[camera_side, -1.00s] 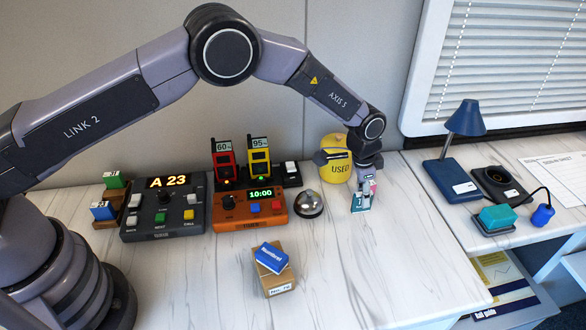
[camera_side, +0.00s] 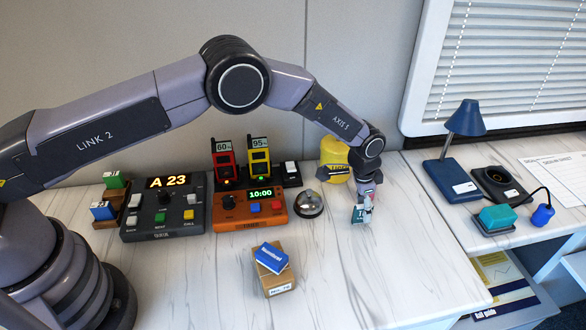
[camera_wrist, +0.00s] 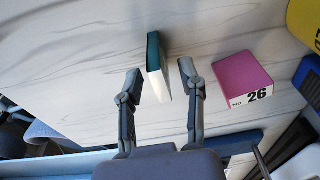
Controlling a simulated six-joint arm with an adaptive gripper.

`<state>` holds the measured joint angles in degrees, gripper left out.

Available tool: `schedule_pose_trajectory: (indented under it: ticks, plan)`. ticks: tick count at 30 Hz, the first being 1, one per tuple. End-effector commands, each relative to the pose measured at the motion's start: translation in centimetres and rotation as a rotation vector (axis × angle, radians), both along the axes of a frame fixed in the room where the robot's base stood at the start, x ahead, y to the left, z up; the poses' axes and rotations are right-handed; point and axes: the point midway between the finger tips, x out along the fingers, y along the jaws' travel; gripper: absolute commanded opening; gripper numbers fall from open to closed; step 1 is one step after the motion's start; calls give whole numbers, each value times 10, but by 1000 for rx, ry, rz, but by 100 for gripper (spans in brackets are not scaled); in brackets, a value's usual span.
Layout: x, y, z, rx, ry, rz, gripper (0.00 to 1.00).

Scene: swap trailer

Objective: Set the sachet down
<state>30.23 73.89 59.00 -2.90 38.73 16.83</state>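The sachet appears to be the small teal and white packet (camera_side: 359,214), at the right part of the white table in the side view. In the wrist view the packet (camera_wrist: 157,68) stands between my two fingers, with its teal face to the left and its white edge toward me. My gripper (camera_wrist: 161,76) looks open, with a narrow gap on each side of the packet. In the side view my gripper (camera_side: 364,205) points down just above the tabletop and partly hides the packet. Whether its bottom touches the table is hard to tell.
A pink block marked 26 (camera_wrist: 245,76) stands close to the right finger. A yellow USED container (camera_side: 334,158) is behind, and a silver bell (camera_side: 308,204) is to the left. A cardboard box (camera_side: 274,277) bears a blue packet (camera_side: 271,257). The front right tabletop is clear.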

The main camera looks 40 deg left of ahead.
Motion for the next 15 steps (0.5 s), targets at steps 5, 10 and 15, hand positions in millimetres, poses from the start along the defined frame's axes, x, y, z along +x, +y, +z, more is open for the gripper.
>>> schedule_pose_trajectory:
  ticks: [5,10,15]
  plan:
    - [0,0,0,0,0,0,42]
    - [0,0,4,-1,-1,0,42]
    - [-1,2,28,-2,-4,0,42]
